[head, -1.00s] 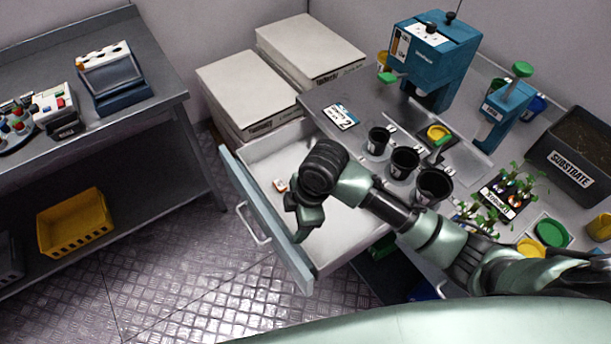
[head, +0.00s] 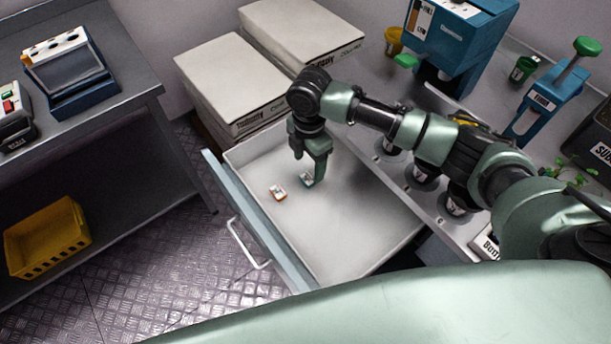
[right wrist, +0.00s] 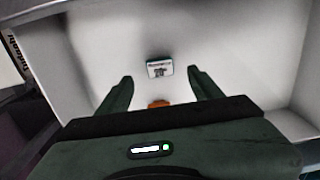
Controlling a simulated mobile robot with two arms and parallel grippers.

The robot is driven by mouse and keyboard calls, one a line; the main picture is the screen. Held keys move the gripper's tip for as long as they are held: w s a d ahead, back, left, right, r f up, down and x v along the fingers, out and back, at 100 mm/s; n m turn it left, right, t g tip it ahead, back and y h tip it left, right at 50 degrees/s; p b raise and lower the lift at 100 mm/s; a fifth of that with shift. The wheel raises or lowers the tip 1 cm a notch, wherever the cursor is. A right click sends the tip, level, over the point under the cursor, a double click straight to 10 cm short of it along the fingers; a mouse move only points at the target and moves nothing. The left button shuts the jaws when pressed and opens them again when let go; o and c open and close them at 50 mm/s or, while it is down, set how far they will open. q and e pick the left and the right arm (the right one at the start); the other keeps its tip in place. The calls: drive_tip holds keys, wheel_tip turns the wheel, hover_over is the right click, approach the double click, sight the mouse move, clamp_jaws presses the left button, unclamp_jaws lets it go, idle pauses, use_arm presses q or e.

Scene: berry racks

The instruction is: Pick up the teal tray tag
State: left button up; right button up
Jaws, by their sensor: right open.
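The teal tray tag (head: 307,179) lies on the floor of the open white drawer (head: 345,225), a small piece with a white face and teal edge. In the right wrist view the tag (right wrist: 160,68) lies flat, beyond and roughly midway between the fingertips. My right gripper (head: 312,172) points down into the drawer over the tag, partly covering it.
The drawer's front panel (head: 258,222) stands pulled out on the left, with side walls around the tags. White boxes (head: 232,82) stand behind it. The counter with dark pots (head: 421,173) is to the right. The drawer floor around the tags is otherwise bare.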

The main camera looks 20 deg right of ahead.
sight(308, 178)
drive_tip(key=shift+s+f, duration=0.35)
drive_tip(key=shift+f, duration=0.45)
drive_tip(key=f, duration=0.2)
drive_tip(key=f+p, duration=0.1)
drive_tip(key=shift+w+a+f, duration=0.1)
drive_tip(key=shift+w+f, duration=0.2)
drive_tip(key=shift+f, duration=0.35)
drive_tip(key=c, duration=1.2)
drive_tip(key=shift+c, duration=1.1)
use_arm(q)
drive_tip(key=shift+s+r, duration=0.45)
drive_tip(key=shift+s, duration=0.15)
drive_tip(key=shift+s, duration=0.1)
use_arm(e)
drive_tip(key=shift+r, duration=0.15)
